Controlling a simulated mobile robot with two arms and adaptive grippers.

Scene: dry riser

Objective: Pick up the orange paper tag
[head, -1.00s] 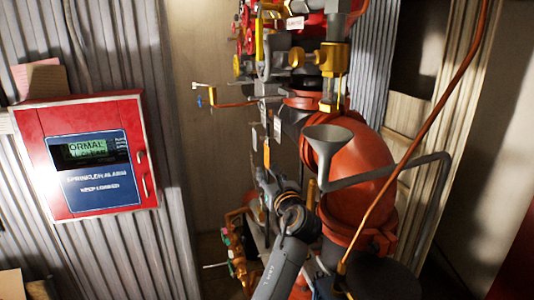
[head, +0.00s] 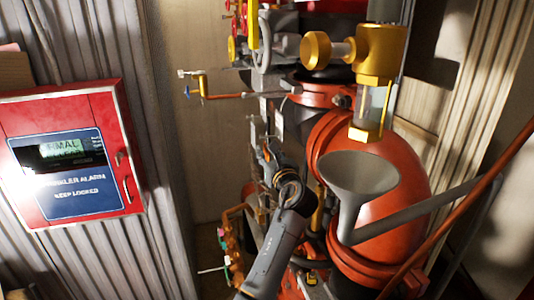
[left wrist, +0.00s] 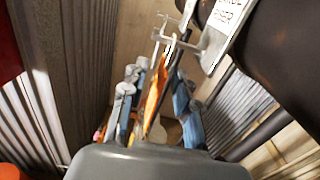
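The orange paper tag (left wrist: 155,92) hangs among thin metal rods in the left wrist view, seen nearly edge-on. My left gripper (left wrist: 158,98) has its two blue-grey fingers apart, one on each side of the tag. I cannot tell whether either finger touches it. My right gripper is in neither view.
A large red pipe (head: 395,185) with a grey funnel (head: 357,176) stands right of my left arm. A brass valve (head: 378,52) is above it. A red alarm box (head: 70,150) hangs on the left wall. A white label plate (left wrist: 230,28) is close to the gripper.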

